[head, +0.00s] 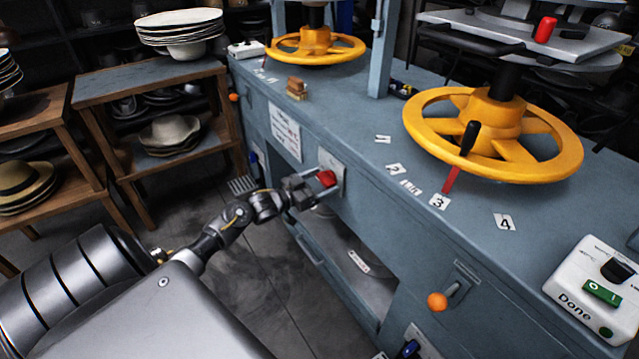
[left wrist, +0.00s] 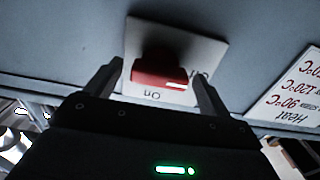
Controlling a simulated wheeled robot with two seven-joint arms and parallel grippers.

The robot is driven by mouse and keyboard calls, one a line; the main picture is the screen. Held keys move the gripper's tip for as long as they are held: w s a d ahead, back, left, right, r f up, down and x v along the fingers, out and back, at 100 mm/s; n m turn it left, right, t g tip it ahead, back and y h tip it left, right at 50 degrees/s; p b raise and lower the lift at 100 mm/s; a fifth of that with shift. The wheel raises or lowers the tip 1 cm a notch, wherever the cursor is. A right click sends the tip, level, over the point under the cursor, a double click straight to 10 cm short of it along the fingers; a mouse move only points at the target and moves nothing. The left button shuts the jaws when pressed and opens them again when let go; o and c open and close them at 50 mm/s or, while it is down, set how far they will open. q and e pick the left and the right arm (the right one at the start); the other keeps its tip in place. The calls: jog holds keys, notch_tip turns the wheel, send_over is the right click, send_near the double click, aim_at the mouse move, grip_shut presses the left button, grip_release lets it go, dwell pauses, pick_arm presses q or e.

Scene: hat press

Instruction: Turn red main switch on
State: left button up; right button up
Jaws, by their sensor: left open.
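The red main switch (head: 327,178) sits on a pale plate (head: 337,167) on the front of the blue-grey press bench. In the left wrist view the red switch (left wrist: 160,79) shows close up on its white plate (left wrist: 207,50). The lettering appears upside down, with "On" below the knob and a partly hidden word at the right. My left gripper (head: 321,187) is at the switch, open, with one finger on each side of the red knob. I cannot tell whether the fingers touch it. My right gripper is not in view.
Yellow handwheels (head: 493,135) stand on the bench top (head: 370,110). An orange knob (head: 437,301) and a white box marked "Done" (head: 590,290) are at the right. A paper label (head: 285,130) is left of the switch. Wooden shelves (head: 150,80) with hats stand at the left.

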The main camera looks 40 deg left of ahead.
pick_arm(q)
jog(key=c, duration=1)
